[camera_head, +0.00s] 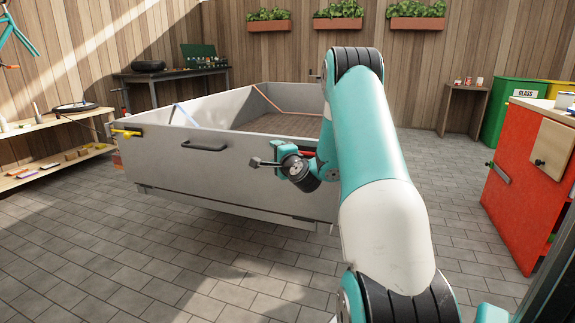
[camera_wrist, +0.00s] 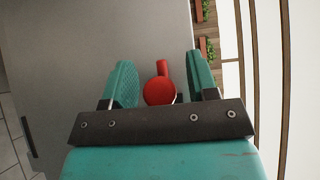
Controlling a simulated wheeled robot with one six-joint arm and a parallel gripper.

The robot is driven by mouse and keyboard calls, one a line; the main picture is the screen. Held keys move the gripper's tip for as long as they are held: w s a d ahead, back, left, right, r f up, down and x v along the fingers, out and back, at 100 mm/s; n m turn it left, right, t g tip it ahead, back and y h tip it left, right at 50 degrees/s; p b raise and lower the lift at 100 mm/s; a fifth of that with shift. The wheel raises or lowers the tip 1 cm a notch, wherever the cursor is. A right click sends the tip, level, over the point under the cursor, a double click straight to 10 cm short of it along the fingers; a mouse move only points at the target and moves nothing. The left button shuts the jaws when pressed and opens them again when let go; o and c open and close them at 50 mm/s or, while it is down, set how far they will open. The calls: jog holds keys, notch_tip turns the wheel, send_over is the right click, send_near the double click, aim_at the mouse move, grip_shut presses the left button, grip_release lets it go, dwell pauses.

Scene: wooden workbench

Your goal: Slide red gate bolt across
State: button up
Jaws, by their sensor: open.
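The red gate bolt (camera_wrist: 158,92) shows in the wrist view as a round knob with a short bar, against the grey gate panel (camera_wrist: 80,50). My gripper (camera_wrist: 164,80) is open, with one teal finger on each side of the knob. Gaps show on both sides in this view; I cannot tell how deep the knob sits between the fingers. In the head view a small part of the red bolt (camera_head: 308,153) shows near the right end of the grey gate (camera_head: 215,180), mostly hidden by my arm.
A yellow bolt (camera_head: 126,132) is at the gate's left end, and a dark handle (camera_head: 204,146) is on its front. A low shelf (camera_head: 50,125) stands left and a red cabinet (camera_head: 525,185) right. The paved floor (camera_head: 230,270) before the gate is clear.

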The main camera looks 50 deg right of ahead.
jog(key=b+v, duration=1.2)
jog(key=v, duration=0.5)
jog(key=shift+b, duration=0.4)
